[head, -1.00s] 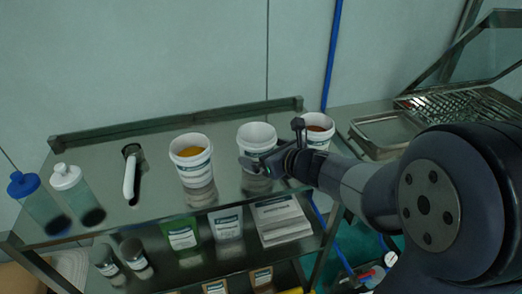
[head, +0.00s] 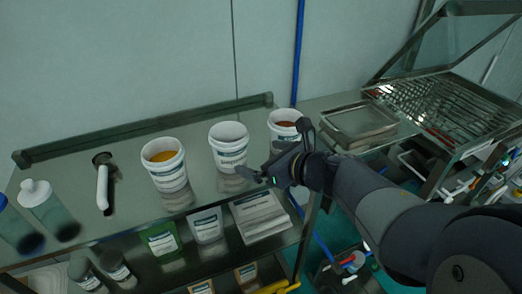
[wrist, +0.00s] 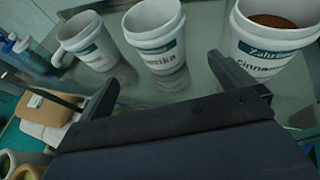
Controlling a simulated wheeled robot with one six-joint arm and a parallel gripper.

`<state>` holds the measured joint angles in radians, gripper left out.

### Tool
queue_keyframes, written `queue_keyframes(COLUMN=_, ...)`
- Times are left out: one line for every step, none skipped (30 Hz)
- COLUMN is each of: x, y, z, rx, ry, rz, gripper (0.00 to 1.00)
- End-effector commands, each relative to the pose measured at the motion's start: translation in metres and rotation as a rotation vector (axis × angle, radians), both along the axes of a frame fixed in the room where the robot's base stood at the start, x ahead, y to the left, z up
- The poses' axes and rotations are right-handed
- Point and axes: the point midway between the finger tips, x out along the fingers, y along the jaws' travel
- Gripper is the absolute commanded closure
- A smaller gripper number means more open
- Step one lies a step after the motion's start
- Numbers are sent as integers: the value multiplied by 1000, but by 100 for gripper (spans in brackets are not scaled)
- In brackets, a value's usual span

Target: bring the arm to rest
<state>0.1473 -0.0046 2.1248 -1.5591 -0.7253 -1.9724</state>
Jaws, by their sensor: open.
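My gripper (head: 258,176) is open and empty in the head view. It hangs over the front part of the steel shelf top, in front of the white tubs. In the wrist view its two fingers (wrist: 165,85) stand wide apart with nothing between them. Beyond them stand several white labelled tubs. The tub with brown powder (wrist: 276,35) is nearest on the right, and it also shows behind my gripper in the head view (head: 285,122). The middle tub (wrist: 155,35) stands left of it.
White-capped (head: 45,208) and blue-capped bottles are farther left. Bags and boxes (head: 262,217) sit on the lower shelf. A steel tray (head: 360,122) and sieve grid (head: 445,105) are right.

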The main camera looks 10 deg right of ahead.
Motion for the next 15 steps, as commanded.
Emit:
queue_keyframes(x=1, y=0, z=0, rx=0, ry=0, rz=0, gripper=0)
queue_keyframes(x=1, y=1, z=-1, rx=0, ry=0, rz=1, gripper=0)
queue_keyframes(x=3, y=2, z=-2, rx=0, ry=0, rz=1, gripper=0)
queue_keyframes(x=4, y=3, z=-2, rx=0, ry=0, rz=1, gripper=0)
queue_keyframes(x=6, y=4, z=-3, rx=0, ry=0, rz=1, gripper=0)
queue_keyframes(x=9, y=7, z=-5, rx=-1, ry=-1, rz=3, gripper=0)
queue_keyframes(x=11, y=9, z=-6, rx=1, ry=1, rz=3, gripper=0)
queue_keyframes(x=14, y=11, z=-8, rx=1, ry=2, rz=4, gripper=0)
queue_keyframes(x=18, y=15, z=-11, rx=0, ry=3, rz=4, gripper=0)
queue_keyframes(x=22, y=18, z=-13, rx=0, ry=3, rz=5, gripper=0)
queue_keyframes(x=26, y=21, z=-15, rx=1, ry=2, rz=4, gripper=0)
queue_keyframes(x=31, y=25, z=-18, rx=-1, ry=2, rz=4, gripper=0)
queue_keyframes(x=34, y=27, z=-20, rx=0, ry=3, rz=4, gripper=0)
queue_keyframes(x=38, y=30, z=-21, rx=1, ry=2, rz=4, gripper=0)
queue_keyframes(x=43, y=34, z=-24, rx=0, ry=1, rz=4, gripper=0)
